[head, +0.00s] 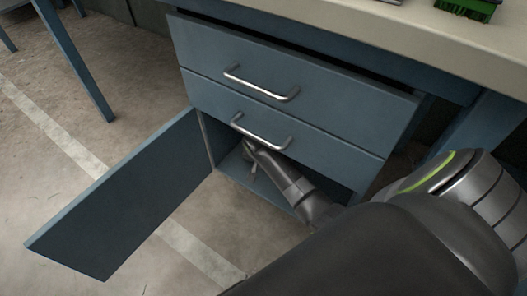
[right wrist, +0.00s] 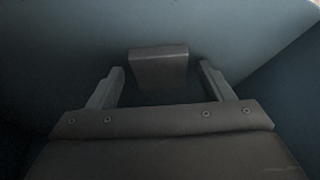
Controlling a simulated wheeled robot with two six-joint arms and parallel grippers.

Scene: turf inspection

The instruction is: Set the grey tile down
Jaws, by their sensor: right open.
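The grey tile (right wrist: 158,66) is a small block in the right wrist view. It lies between and slightly beyond the fingertips of my right gripper (right wrist: 162,70), with a visible gap on each side. My right gripper is open. In the head view my right arm reaches into the open lower compartment of the blue cabinet (head: 285,95), with the gripper (head: 250,152) just inside its opening. I cannot make out the tile in the head view. My left gripper is not in view.
The cabinet door (head: 120,200) stands wide open to the left. Two closed-looking drawers with metal handles (head: 262,88) sit directly above the arm. A pale worktop (head: 440,35) with a green brush (head: 466,8) is overhead.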

